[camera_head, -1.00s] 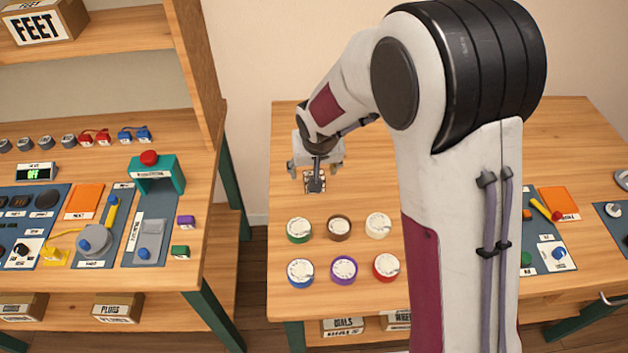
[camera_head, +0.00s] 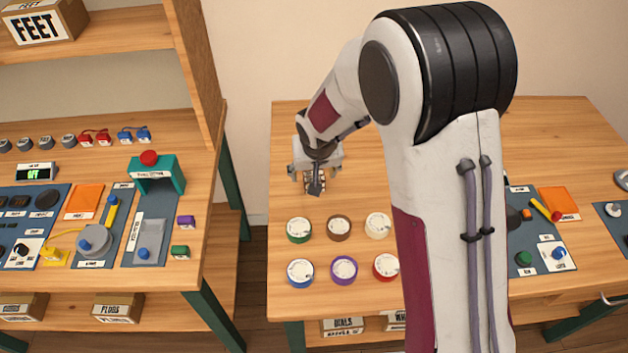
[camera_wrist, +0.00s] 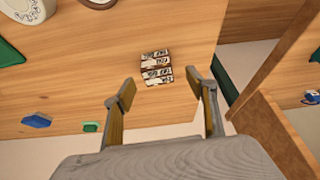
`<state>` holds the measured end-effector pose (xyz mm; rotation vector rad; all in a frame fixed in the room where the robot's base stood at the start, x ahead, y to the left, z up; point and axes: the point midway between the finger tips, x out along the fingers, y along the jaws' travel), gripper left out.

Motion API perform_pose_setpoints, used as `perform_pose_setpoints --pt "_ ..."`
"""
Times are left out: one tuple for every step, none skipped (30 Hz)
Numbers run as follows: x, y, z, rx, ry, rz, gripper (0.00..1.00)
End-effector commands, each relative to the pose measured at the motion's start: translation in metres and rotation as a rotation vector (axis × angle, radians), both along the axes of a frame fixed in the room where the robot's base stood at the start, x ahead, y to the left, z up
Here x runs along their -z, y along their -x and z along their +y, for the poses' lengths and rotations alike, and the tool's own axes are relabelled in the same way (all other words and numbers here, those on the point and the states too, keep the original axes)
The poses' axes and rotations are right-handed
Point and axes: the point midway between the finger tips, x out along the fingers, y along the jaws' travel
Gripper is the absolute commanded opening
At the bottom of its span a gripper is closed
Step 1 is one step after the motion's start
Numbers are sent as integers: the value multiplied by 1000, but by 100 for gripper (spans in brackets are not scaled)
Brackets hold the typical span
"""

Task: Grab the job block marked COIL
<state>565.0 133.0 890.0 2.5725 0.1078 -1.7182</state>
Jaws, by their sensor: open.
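Several small white-and-dark blocks with printed labels (camera_wrist: 157,68) stand close together on the wooden table, in the middle of the wrist view. The lettering is too small to read, so I cannot tell which block is marked COIL. In the head view, these blocks (camera_head: 322,184) are partly hidden under my gripper. My gripper (camera_head: 315,178) is open and empty over them at the table's left side. In the wrist view, the two fingers of my gripper (camera_wrist: 158,83) are spread apart, with the blocks just beyond and between the tips.
Several coloured dials, including a green one (camera_head: 299,230) and a purple one (camera_head: 344,270), lie in front of the gripper. A left bench (camera_head: 195,275) holds panels and a teal stand (camera_head: 157,174), across a gap. The table's back left is clear.

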Motion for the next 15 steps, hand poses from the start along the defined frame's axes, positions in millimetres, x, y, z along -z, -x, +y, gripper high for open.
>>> perform_pose_setpoints --pt "0 0 0 0 0 0 57" --pt "0 0 0 0 0 0 57" --pt "0 0 0 0 0 0 57" --pt "0 0 0 0 0 0 57" --pt "0 0 0 0 0 0 57" --pt "1 -1 0 0 0 0 57" --pt "2 -1 0 0 0 1 57" --pt "3 -1 0 0 0 1 57" --pt "4 -2 -1 0 0 1 57" --pt "6 -3 -1 0 1 2 57" --pt "7 -4 -1 0 1 2 57" --pt "10 -5 -1 0 1 3 57" --pt "12 -7 -2 0 1 3 57" --pt "14 -8 -2 0 1 2 57" --pt "17 -10 -2 -1 1 1 57"
